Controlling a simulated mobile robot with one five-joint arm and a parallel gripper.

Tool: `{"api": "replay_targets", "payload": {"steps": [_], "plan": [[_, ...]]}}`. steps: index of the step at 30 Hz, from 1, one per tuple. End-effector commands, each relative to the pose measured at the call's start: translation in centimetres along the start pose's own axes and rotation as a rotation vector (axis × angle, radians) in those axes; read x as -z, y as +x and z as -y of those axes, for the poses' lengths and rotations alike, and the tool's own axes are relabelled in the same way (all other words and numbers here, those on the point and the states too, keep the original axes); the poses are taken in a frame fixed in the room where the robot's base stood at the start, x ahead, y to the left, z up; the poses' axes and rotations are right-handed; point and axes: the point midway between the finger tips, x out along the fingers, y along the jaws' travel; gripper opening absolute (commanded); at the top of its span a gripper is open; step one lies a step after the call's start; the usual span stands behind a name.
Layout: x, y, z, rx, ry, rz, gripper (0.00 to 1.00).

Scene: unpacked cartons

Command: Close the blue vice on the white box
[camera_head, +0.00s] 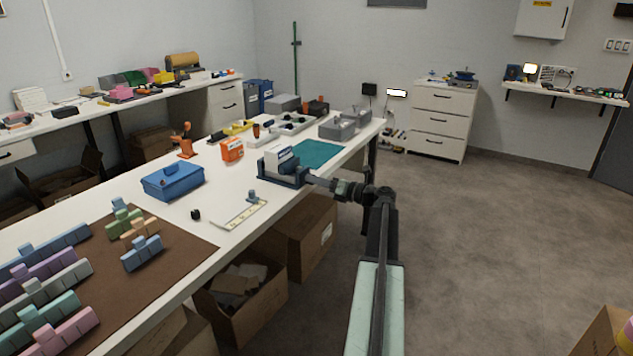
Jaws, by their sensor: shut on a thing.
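The blue vice (291,180) stands on the white workbench near its right-hand edge. The white box (276,160), with a blue marking, stands upright between the vice's jaws. Whether the jaws touch the box on both sides is too small to tell. My gripper (311,181) reaches in from the right, at the right-hand end of the vice. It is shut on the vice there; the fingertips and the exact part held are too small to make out.
A ruler (240,215) lies in front. Cardboard cartons (305,240) stand below the bench.

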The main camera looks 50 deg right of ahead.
Motion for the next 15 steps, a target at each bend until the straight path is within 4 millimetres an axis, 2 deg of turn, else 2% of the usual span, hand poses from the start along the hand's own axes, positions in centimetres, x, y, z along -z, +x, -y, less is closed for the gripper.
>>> {"api": "replay_targets", "payload": {"steps": [11,12,13,15], "plan": [[0.18,-0.15,0.04,0.001,0.001,-0.005,0.0],[0.17,-0.15,0.05,0.002,0.001,-0.005,0.44],[0.15,-0.15,0.05,0.002,0.001,-0.004,0.53],[0.13,-0.12,0.04,0.001,0.001,-0.004,0.55]]}}
